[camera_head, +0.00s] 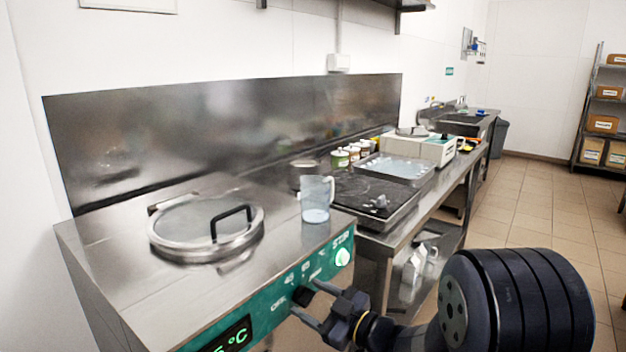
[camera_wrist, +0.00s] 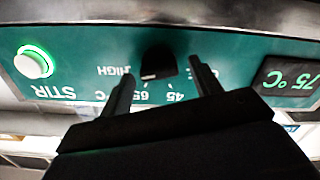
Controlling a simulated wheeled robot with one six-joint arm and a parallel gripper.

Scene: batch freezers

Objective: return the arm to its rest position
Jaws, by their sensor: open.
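My gripper (camera_head: 305,298) is open in front of the green control panel (camera_head: 268,318) of the steel machine. In the wrist view my gripper (camera_wrist: 162,70) has its two fingers on either side of a black knob (camera_wrist: 157,62), with a visible gap to each finger. The knob also shows in the head view (camera_head: 303,296). My fingers partly cover the marks around the knob. My arm reaches in from the lower right of the head view.
The panel has a lit green STIR button (camera_head: 342,257) and a display (camera_wrist: 290,80) reading 75 °C. A clear jug (camera_head: 316,200) stands on the machine top, near a round lid (camera_head: 207,228). A steel counter (camera_head: 375,240) continues behind. Open tiled floor (camera_head: 520,215) lies to the right.

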